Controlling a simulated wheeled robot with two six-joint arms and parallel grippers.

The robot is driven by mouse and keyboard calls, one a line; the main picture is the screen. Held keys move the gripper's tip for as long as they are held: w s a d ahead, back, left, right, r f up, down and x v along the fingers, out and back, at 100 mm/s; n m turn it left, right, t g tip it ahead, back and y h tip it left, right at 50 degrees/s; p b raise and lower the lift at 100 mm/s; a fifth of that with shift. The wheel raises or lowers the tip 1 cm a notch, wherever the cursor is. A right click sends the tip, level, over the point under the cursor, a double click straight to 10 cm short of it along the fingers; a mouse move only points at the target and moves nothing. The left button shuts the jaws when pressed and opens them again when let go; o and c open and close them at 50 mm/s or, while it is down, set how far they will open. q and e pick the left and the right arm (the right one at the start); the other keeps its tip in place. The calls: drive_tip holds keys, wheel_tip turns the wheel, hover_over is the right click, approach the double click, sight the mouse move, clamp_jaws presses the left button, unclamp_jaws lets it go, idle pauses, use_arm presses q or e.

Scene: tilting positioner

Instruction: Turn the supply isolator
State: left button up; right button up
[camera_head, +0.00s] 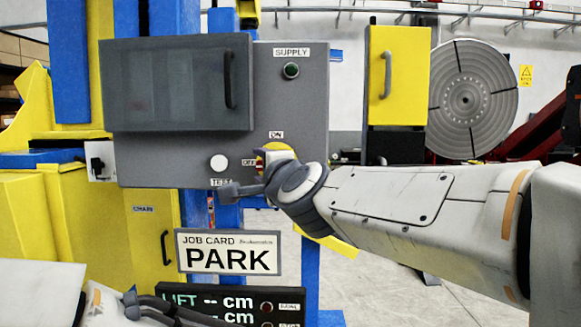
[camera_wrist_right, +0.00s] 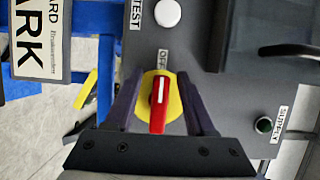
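The supply isolator is a red handle (camera_wrist_right: 158,108) with a white stripe on a round yellow plate (camera_wrist_right: 174,104). Its stripe points at the OFF label (camera_wrist_right: 163,58) in the wrist view. In the head view the yellow plate (camera_head: 277,147) shows on the grey cabinet, with ON above and OFF to its left. My right gripper (camera_wrist_right: 160,88) is open, its fingers on either side of the handle with gaps visible; in the head view its wrist hides most of the isolator. My left gripper (camera_head: 185,312) is low at the left, its fingers unclear.
The grey cabinet (camera_head: 300,100) carries a dark green SUPPLY lamp (camera_head: 291,70), a white TEST button (camera_head: 218,163) and a windowed door (camera_head: 180,85) with a handle. A PARK job card (camera_head: 228,252) and a LIFT display (camera_head: 235,303) sit below.

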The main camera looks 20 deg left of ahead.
drive_tip(key=v, duration=1)
drive_tip(key=shift+s+b, duration=0.15)
drive_tip(key=shift+b, duration=0.3)
drive_tip(key=shift+d, duration=0.15)
